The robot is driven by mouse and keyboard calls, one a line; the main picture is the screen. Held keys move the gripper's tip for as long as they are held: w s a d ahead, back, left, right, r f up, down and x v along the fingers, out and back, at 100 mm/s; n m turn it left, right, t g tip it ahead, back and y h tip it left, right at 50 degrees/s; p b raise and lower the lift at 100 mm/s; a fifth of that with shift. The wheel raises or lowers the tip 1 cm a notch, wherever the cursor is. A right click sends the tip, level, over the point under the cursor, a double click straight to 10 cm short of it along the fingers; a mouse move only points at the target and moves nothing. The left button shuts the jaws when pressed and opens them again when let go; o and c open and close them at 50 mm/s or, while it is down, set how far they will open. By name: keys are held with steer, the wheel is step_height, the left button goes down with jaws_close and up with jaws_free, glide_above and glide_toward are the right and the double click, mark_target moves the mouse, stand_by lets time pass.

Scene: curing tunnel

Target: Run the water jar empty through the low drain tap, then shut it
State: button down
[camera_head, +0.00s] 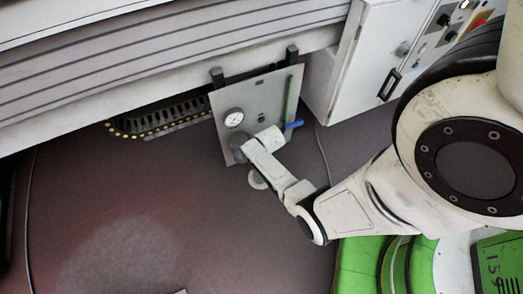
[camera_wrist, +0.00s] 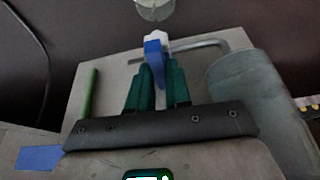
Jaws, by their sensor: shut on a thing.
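My gripper (camera_wrist: 157,80) has its two teal fingers shut on a small blue tap handle (camera_wrist: 154,50), in the wrist view. The handle stands between the fingertips, with a white piece just beyond it. A grey cylindrical body, probably the water jar (camera_wrist: 245,85), is right of the fingers. No water level shows in it. In the head view my wrist reaches the lower part of a pale panel (camera_head: 262,97) and hides the tap. A pale translucent cup (camera_wrist: 154,8) lies beyond the tap; it also shows below the panel in the head view (camera_head: 257,180). No water stream is distinguishable.
A white control cabinet (camera_head: 365,65) stands to the right. A cable (camera_head: 323,155) runs down beside it. The floor (camera_head: 130,215) at left is clear.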

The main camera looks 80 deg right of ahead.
stand_by(0.5)
steer(key=c, duration=0.8)
jaws_free()
steer(key=p+v, duration=0.5)
steer(key=v, duration=0.5)
steer(key=shift+a+r+p, duration=0.15)
steer(key=shift+r+p, duration=0.2)
